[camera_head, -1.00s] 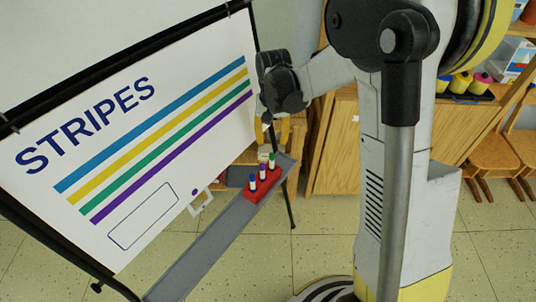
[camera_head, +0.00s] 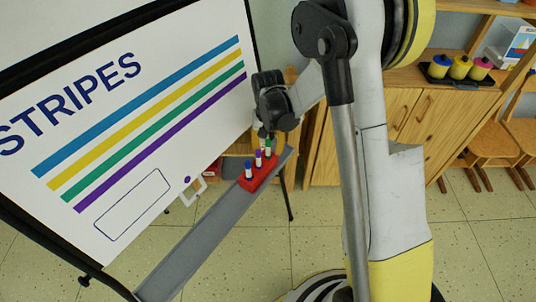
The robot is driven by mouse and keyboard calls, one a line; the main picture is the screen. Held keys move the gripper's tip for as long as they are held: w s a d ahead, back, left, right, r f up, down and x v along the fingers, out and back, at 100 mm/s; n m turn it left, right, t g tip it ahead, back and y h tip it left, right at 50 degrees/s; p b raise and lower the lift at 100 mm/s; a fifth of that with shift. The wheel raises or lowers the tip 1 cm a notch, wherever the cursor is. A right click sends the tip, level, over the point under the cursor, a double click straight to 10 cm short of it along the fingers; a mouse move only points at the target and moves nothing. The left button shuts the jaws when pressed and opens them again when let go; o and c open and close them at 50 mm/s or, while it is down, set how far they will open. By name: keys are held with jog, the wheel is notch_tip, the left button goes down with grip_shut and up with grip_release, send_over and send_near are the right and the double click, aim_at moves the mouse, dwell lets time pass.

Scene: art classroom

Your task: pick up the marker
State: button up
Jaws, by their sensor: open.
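Three markers stand upright in a red holder (camera_head: 257,179) on the easel's grey tray (camera_head: 200,238). The blue-capped marker (camera_head: 249,170) is nearest, the purple-capped marker (camera_head: 258,158) is in the middle and the green-capped marker (camera_head: 267,147) is farthest. My gripper (camera_head: 267,133) is open just above the far end of the row, near the green-capped marker. Its fingers are small and dark here, and I cannot tell whether they touch or surround a marker.
A whiteboard (camera_head: 130,130) with "STRIPES" and coloured stripes rises to the left of the tray. A wooden cabinet (camera_head: 400,115) with a black tray of paint pots (camera_head: 460,67) stands behind my arm. Wooden chairs (camera_head: 492,153) are at the right. The floor at the front left is clear.

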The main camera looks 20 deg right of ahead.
jog(key=shift+r, duration=0.1)
grip_shut()
